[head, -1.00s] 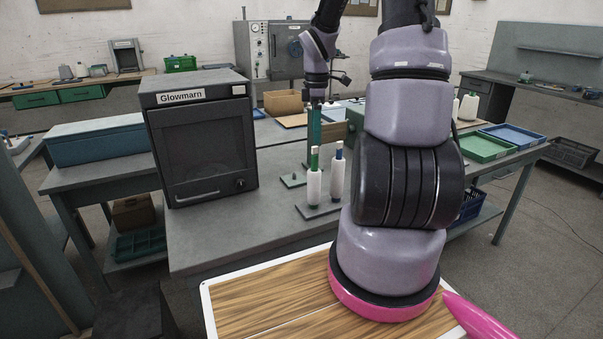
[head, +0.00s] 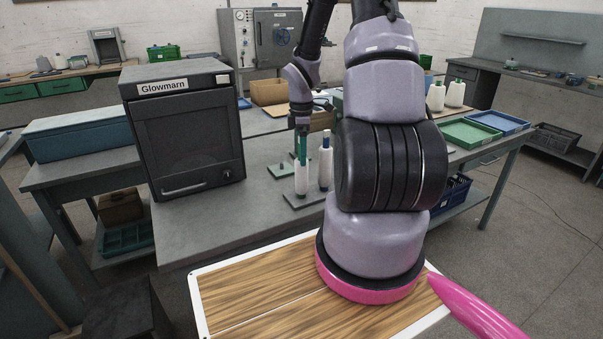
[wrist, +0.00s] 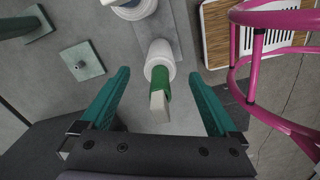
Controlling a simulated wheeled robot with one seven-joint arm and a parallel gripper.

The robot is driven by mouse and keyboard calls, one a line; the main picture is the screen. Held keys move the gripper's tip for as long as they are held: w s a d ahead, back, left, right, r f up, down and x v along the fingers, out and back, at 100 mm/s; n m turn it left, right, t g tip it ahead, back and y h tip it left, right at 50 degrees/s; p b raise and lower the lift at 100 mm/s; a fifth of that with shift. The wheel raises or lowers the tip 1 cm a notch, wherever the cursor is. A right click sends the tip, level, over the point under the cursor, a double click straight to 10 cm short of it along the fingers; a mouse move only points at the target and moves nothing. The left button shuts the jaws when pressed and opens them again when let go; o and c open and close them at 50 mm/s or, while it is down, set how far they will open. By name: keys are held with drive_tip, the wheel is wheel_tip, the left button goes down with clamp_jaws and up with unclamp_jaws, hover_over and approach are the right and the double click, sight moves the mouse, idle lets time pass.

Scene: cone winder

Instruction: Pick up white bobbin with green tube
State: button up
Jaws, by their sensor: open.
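The white bobbin with a green tube (head: 301,179) stands upright on a grey base plate (head: 312,197) on the grey table. It also shows in the wrist view (wrist: 159,58), where its green tube top with a pale end points towards the camera. My gripper (head: 302,132) is above this bobbin, fingers pointing down. In the wrist view my gripper (wrist: 158,78) is open, with a teal finger on each side of the tube and gaps on both sides. A second white bobbin, with a blue tube (head: 325,166), stands just to its right.
The dark Glowmarn oven (head: 188,140) stands left of the bobbins. A small green plate with a peg (wrist: 81,62) lies near the base plate. A cardboard box (head: 268,92), white cones (head: 436,96) and a green tray (head: 468,133) are farther off. Table space in front is free.

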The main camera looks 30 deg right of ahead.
drive_tip(key=c, duration=1.3)
